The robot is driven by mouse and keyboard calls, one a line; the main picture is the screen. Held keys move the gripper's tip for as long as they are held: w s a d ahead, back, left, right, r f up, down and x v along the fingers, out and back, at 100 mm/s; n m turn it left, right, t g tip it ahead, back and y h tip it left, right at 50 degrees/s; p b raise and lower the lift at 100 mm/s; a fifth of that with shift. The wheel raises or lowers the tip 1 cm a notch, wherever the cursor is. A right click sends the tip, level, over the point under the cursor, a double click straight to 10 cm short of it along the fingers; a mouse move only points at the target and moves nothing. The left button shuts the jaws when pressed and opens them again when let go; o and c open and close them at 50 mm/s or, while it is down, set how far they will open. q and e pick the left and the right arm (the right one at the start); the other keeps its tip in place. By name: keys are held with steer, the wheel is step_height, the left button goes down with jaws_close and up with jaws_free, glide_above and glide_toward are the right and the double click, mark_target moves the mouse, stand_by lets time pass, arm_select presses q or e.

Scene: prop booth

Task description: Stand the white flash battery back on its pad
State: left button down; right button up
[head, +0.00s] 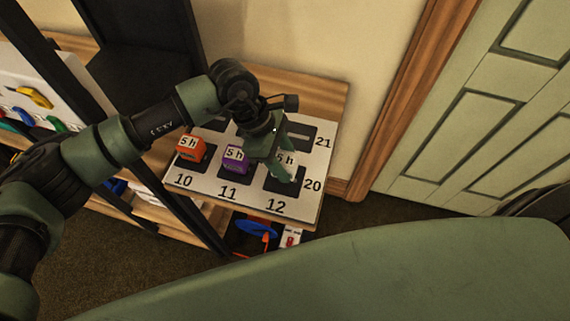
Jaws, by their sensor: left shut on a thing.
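The white flash battery (288,160), marked 5 h, is between the fingers of my left gripper (281,171), which is shut on it. The gripper covers much of it. It is over or at the dark pad (281,186) at the front right of the white board, by the numbers 12 and 20. I cannot tell whether the battery touches the pad. My right gripper is not in view.
An orange battery (190,147) stands by number 10 and a purple battery (235,158) by number 11, close left of my gripper. The white board (213,186) lies on a wooden shelf (322,95). A dark upright post (172,188) stands in front at the left.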

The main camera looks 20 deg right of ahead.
arm_select(q)
step_height(320, 180, down, 2)
steer(key=shift+f+p, duration=0.25)
steer(key=shift+p, duration=0.05)
steer(key=shift+f, duration=0.3)
steer(key=c, duration=0.8)
jaws_free()
steer(key=shift+o, duration=0.2)
